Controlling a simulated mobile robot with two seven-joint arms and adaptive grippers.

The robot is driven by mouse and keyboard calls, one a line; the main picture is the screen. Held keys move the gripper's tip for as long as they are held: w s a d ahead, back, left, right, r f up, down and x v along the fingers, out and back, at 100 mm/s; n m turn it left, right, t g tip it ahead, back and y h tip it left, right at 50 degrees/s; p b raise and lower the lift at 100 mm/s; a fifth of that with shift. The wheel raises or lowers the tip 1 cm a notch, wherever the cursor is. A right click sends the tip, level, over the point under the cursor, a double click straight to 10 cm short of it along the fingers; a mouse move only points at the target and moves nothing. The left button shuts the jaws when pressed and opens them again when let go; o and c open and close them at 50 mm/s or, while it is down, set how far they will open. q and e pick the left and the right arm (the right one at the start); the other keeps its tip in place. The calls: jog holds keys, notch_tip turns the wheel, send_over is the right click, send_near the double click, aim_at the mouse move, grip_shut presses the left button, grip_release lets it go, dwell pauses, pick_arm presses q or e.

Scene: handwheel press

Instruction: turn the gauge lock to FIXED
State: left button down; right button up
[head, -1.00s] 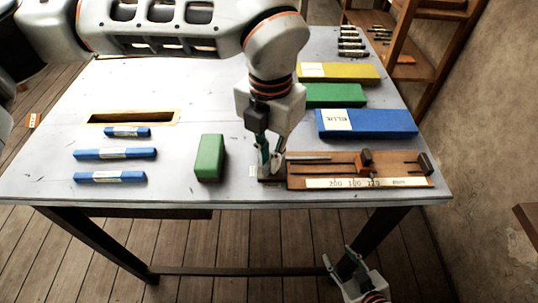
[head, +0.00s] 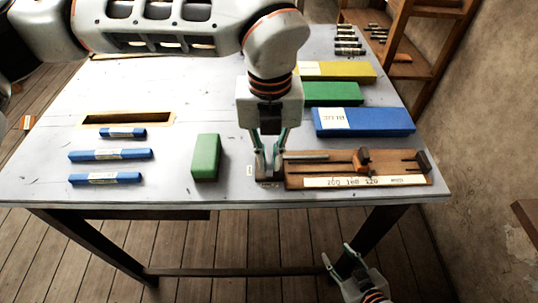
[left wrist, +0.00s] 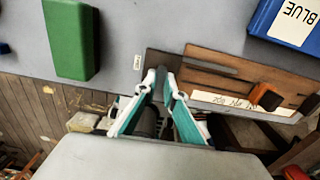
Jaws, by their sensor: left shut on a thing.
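The wooden gauge (head: 300,170) lies at the table's front right, with a slot, a number strip (head: 365,181) and an orange-brown slider block (head: 362,160). My left gripper (head: 268,172) points down at the gauge's left end. Its fingers are closed in on the lock there, which they mostly hide. In the left wrist view, the fingertips (left wrist: 161,82) meet around a dark part beside the gauge board (left wrist: 215,75). A small white label (left wrist: 138,62) sits next to them, too small to read. My right gripper (head: 337,252) is open and empty, below the table's front edge.
A green block (head: 206,157) stands just left of my left gripper. Blue (head: 365,122), green (head: 333,94) and yellow (head: 345,71) boxes lie behind the gauge. Blue bars (head: 110,155) and a framed slot (head: 127,119) are at the left. The middle of the table is clear.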

aim_at(269, 161)
pick_arm(q)
jog(key=shift+w+r, duration=0.1)
jog(key=c, duration=2.1)
grip_release()
jog(key=shift+c, duration=0.2)
notch_tip(269, 161, up, 12)
